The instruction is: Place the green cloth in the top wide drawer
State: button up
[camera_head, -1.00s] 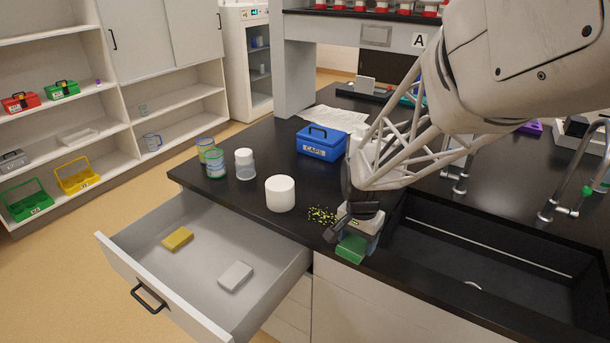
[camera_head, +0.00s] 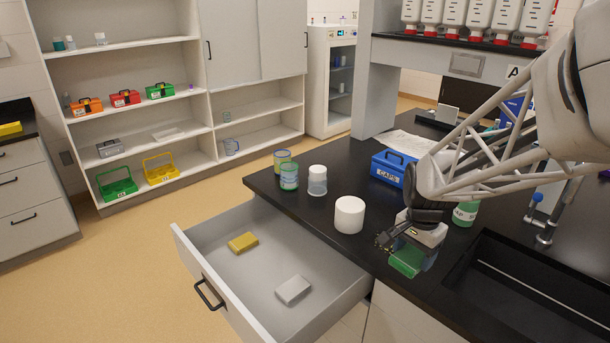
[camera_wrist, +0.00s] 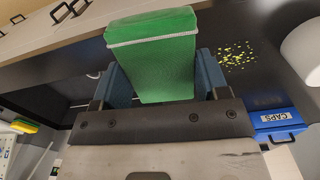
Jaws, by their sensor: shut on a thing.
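The green cloth (camera_head: 408,260) is a folded block held in my gripper (camera_head: 412,250), above the black counter's front edge, to the right of the open drawer. In the wrist view the green cloth (camera_wrist: 153,55) sits between the two blue fingers of my gripper (camera_wrist: 155,80), which is shut on it. The wide top drawer (camera_head: 225,297) is pulled out to the left of my gripper. Inside it lie a yellow block (camera_head: 243,242) and a pale grey block (camera_head: 292,289), apart from each other, with bare floor around them.
A white cylinder (camera_head: 349,215), a white-capped jar (camera_head: 317,181) and green-labelled jars (camera_head: 289,176) stand on the counter behind the drawer. A blue CAPS box (camera_head: 388,168) is behind my gripper. The sink (camera_head: 520,285) is to the right. Yellow-green specks (camera_wrist: 237,55) lie on the counter.

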jog(key=w+a, duration=0.4)
jog(key=a, duration=1.2)
jog(key=w+a, duration=0.4)
jog(key=a, duration=1.2)
jog(key=shift+n, duration=0.3)
notch_tip(320, 180, down, 22)
jog(key=shift+s+d+f, duration=0.1)
send_over(266, 267)
jog(key=shift+f, duration=0.7)
jog(key=shift+f, duration=0.1)
jog(key=shift+f, duration=1.65)
